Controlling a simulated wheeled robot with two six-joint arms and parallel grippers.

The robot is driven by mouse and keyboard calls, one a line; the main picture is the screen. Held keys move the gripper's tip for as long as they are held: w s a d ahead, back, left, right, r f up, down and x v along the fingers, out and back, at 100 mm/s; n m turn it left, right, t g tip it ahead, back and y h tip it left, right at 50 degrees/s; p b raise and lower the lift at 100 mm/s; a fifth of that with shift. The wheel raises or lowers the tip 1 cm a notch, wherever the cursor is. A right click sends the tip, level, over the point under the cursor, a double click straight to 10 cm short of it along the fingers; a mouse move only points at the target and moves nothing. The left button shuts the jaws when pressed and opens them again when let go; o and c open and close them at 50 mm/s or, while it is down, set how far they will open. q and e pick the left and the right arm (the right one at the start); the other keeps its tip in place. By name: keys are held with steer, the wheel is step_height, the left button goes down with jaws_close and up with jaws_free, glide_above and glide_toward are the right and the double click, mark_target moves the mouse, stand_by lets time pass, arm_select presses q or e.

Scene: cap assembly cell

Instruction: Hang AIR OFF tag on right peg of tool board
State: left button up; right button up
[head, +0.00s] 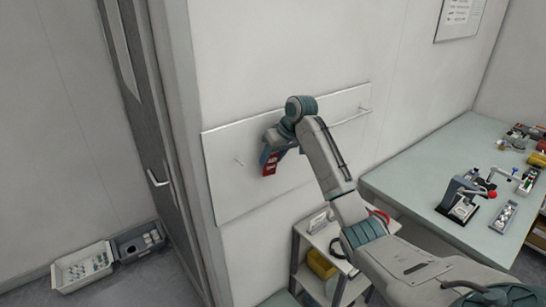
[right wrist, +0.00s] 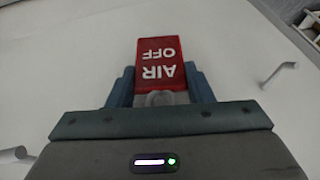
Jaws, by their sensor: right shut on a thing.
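The red AIR OFF tag (head: 270,166) hangs below my right gripper (head: 275,150), in front of the white tool board (head: 225,190). In the right wrist view the tag (right wrist: 161,62) shows upside-down white lettering and sits between the two fingers of my right gripper (right wrist: 161,95), which are shut on it. A grey rounded part shows at its near end. The board's right peg (head: 364,110) is free, to the right of the gripper in the head view. The left peg (head: 240,162) is bare, just left of the tag. My left gripper is out of view.
A green-topped bench (head: 410,170) with a small press (head: 462,200) and parts stands at the right. A white shelf cart (head: 318,245) stands below the board. A door (head: 140,120) and floor bins (head: 85,267) are at the left.

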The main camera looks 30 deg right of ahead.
steer(key=o, duration=1.1)
